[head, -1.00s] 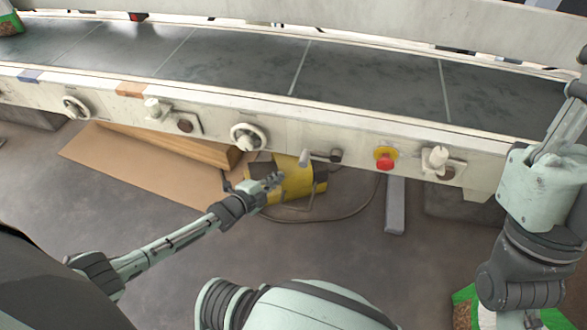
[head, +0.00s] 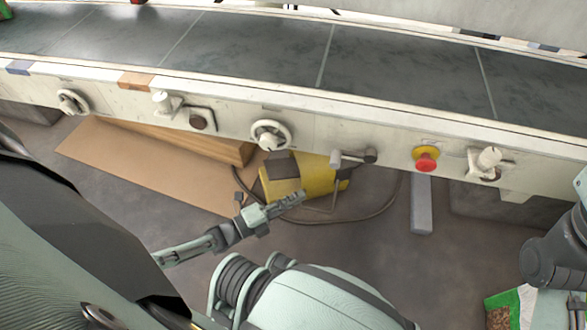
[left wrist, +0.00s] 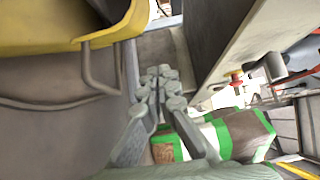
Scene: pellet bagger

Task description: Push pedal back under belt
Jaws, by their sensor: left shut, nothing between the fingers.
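The yellow pedal (head: 318,176) with dark patches lies on the floor at the front edge of the belt machine, partly under it. A thin metal bar and a cable show beside it. The belt (head: 250,50) runs across the top of the head view. My left gripper (head: 300,196) is shut and empty, just in front of the pedal's near side; I cannot tell whether it touches. In the left wrist view the pedal (left wrist: 70,25) is at upper left, and my shut left fingers (left wrist: 162,78) point past it. My right gripper is not in view; part of my right arm shows at the right edge.
A cardboard sheet (head: 145,172) and a box (head: 200,144) lie left of the pedal. A grey post (head: 422,205) stands right of it. The red stop button (head: 426,160), handwheel (head: 270,134) and knobs stick out of the machine's front. A green-and-white bag (head: 510,308) is at lower right.

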